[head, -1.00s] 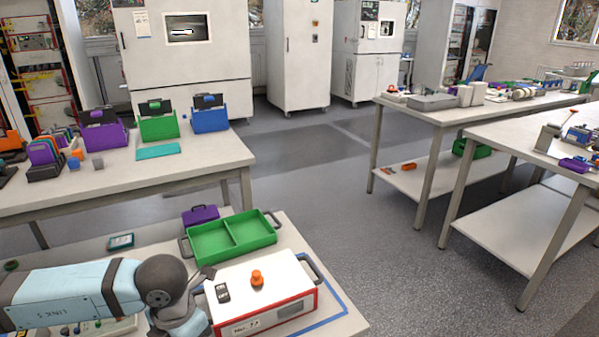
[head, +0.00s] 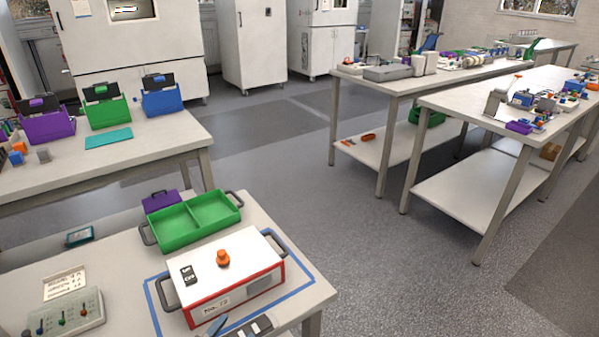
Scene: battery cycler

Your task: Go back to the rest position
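Neither of my grippers shows in the head view, and no arm of mine can be made out. On the near table (head: 130,243) stands a white box with a red-edged front (head: 232,272). It has an orange knob (head: 223,258) on top and dark handles at its sides, and it sits within a blue tape outline (head: 318,290). Whether my grippers are open or shut is hidden.
A green two-compartment tray (head: 192,222) and a purple case (head: 160,201) stand behind the box. A panel with coloured knobs (head: 66,314) is at lower left. Small items at the bottom edge are partly cut off. Open floor (head: 350,240) lies to the right.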

